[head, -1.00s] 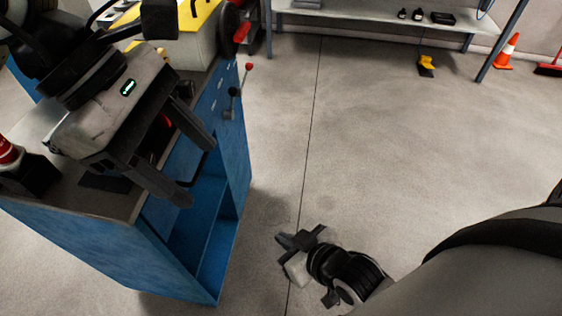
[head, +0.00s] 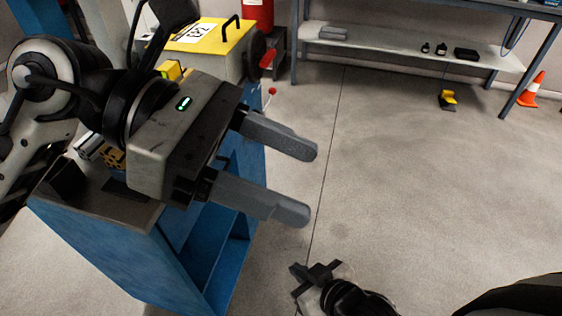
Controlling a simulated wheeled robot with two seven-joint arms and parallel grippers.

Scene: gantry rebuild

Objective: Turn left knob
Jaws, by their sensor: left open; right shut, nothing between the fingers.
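My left gripper (head: 311,182) is open and empty, its two grey fingers pointing right past the edge of the blue cabinet (head: 120,255), over the floor. A small red ball tip (head: 272,91) shows just behind the upper finger; its lever is mostly hidden by the gripper. A red handle (head: 267,58) on a dark round part sits on the right side of the yellow-topped machine (head: 210,37). I cannot tell which of these, if any, is the left knob. My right gripper (head: 318,273) is low, shut and empty, over the floor.
A grey shelf (head: 410,50) with small black items stands at the back. A yellow-and-black pedal (head: 448,99) and an orange cone (head: 531,90) are on the floor there. The floor right of the cabinet is clear. My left gripper covers part of the cabinet's front.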

